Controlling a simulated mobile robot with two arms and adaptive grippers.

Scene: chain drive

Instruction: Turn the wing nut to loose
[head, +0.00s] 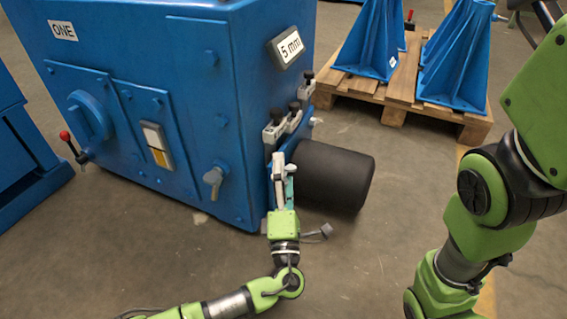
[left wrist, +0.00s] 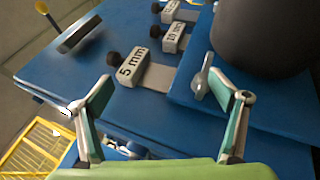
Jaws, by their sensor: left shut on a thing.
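The grey wing nut (left wrist: 203,77) shows in the left wrist view on a blue plate, against the inner side of my right-hand fingertip there. My left gripper (head: 283,175) reaches up to the blue machine's side, just left of the black cylinder. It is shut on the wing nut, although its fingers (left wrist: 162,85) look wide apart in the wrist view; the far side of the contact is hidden. In the head view the gripper hides this nut. Another wing nut (head: 214,178) sits on the front of the blue machine (head: 180,110). My right arm shows at the right, its gripper out of view.
The black cylinder (head: 337,177) sticks out close beside my left gripper. Labelled grey blocks with black knobs, including a 5 mm one (left wrist: 132,68), line the plate edge. A wooden pallet (head: 390,101) with blue stands is behind. The floor right of the cylinder is clear.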

